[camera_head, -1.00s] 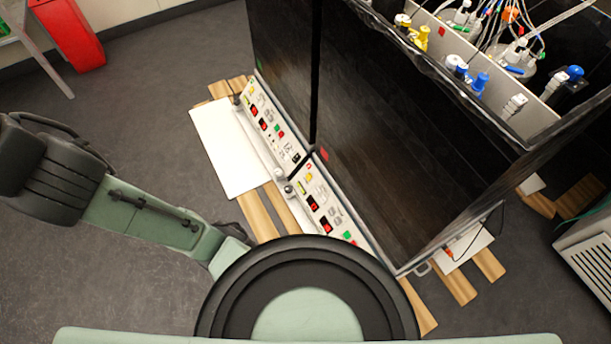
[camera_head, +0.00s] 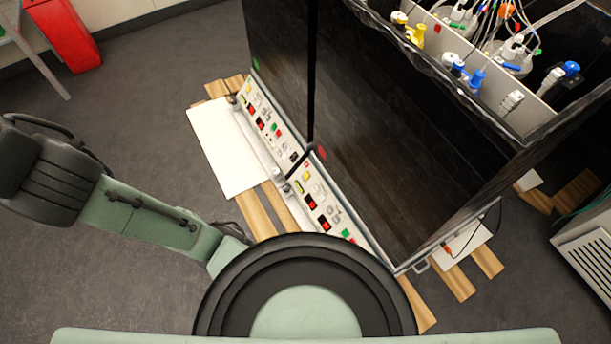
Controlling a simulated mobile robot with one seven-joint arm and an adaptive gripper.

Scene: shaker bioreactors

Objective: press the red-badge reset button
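Two black shaker bioreactors stand side by side, each with a white control panel low on its front. The left panel (camera_head: 266,124) and the right panel (camera_head: 325,203) carry small red, green and yellow parts. A red badge (camera_head: 322,151) sits on the black front of the right unit, near the seam, and a green badge (camera_head: 256,63) on the left unit. Single buttons are too small to tell apart. My arm reaches out to the left, away from the panels. My gripper is not in view.
The units rest on wooden slats (camera_head: 263,216) with a white board (camera_head: 225,146) in front of the left panel. Tubes and bottles fill the right unit's open top. A red bin (camera_head: 62,35) stands far left. Grey floor is free at left.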

